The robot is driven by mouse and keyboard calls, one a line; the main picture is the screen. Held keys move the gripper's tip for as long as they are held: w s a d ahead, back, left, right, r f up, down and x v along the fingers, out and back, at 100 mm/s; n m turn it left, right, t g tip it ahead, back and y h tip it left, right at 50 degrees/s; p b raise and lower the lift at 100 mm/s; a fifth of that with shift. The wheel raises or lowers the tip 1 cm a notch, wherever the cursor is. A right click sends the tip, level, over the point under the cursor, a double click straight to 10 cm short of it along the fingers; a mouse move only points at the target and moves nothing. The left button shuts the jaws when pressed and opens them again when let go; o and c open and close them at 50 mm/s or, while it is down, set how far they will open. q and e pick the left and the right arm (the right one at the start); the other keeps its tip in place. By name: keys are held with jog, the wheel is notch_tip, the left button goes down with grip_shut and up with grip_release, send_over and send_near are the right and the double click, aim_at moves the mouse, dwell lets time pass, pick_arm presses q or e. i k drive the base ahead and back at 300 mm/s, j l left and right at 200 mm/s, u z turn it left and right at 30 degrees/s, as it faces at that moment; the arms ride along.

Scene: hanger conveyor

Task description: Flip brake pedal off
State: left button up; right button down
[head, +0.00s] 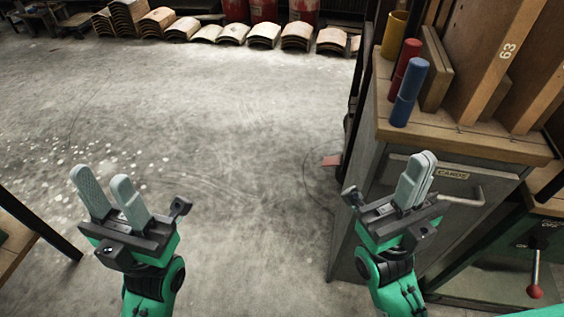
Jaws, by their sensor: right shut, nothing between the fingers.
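A lever (538,258) with a red ball knob hangs down on a dark green panel at the lower right edge. White lettering beside its upper end seems to include OFF and ON; it is small and partly cut. A small flat red piece (331,161) sticks out low at the left of the cabinet; I cannot tell whether it or the lever is the brake pedal. My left gripper (103,180) is open and empty above the floor, far left of the lever. My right gripper (422,160) is shut and empty before the cabinet, left of and above the lever in the picture.
A grey cabinet (387,160) with a wooden top, CARDS label and drawer handle stands at the right. Blue (408,92), red and yellow cylinders and wooden boards stand on it. A table edge (15,248) is at far left. The middle floor is clear.

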aim_at(333, 160)
jog(key=u, duration=0.8)
jog(key=i, duration=4.85)
jog(key=l+z, duration=0.1)
jog(key=z, duration=3.75)
jog(key=i+l, duration=0.15)
jog(key=i, duration=0.25)
